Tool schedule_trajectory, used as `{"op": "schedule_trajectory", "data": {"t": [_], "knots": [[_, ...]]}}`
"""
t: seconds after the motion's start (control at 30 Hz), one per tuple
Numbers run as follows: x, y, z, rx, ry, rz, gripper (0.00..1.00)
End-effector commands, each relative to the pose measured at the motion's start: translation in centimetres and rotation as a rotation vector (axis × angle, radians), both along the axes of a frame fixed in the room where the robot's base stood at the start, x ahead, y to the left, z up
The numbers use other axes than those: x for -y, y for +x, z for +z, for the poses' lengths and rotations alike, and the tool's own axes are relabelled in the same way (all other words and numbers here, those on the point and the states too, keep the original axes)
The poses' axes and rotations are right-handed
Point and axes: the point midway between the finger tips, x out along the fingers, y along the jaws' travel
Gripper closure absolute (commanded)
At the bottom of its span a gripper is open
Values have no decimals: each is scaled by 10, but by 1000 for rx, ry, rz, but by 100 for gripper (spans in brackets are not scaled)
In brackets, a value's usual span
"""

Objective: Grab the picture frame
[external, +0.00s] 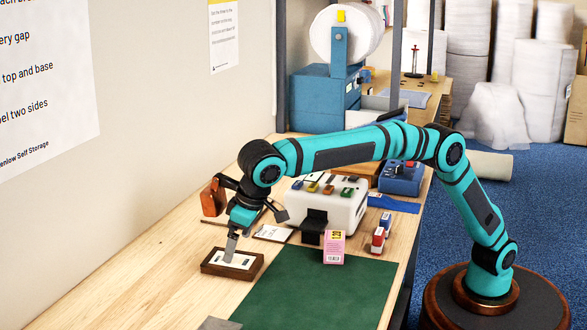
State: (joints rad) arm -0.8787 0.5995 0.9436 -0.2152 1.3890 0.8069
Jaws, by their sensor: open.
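The picture frame (210,268) is a small dark brown wooden frame with a pale inside. It lies flat on the wooden bench, left of the green mat. My gripper (232,255) points down over it, and a grey finger overlaps the middle of the frame in the picture. The gripper is open and nothing shows held in it. I cannot tell whether the finger touches the frame, and the far finger is not clearly visible. The finger hides part of the frame's inside.
A green mat (310,290) lies right of the frame. Behind it stand a white machine (340,205), a pink box (334,247) and red-and-white stampers (378,240). A brown object (213,198) shows beside my gripper near the wall. Bare bench (130,285) lies left.

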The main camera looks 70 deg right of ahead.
Motion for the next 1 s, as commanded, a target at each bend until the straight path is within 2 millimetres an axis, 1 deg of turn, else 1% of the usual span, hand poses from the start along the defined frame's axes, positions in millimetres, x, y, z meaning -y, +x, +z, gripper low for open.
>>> {"op": "schedule_trajectory", "data": {"t": [0.23,0.53,0.63,0.8,0.87,1.0], "knots": [[1,4,-11,0,0,0,0],[3,17,-47,0,1,1,0],[3,19,-51,0,1,0,0],[3,19,-51,0,1,0,0],[3,19,-52,0,1,0,10],[3,19,-52,0,1,0,37]]}}
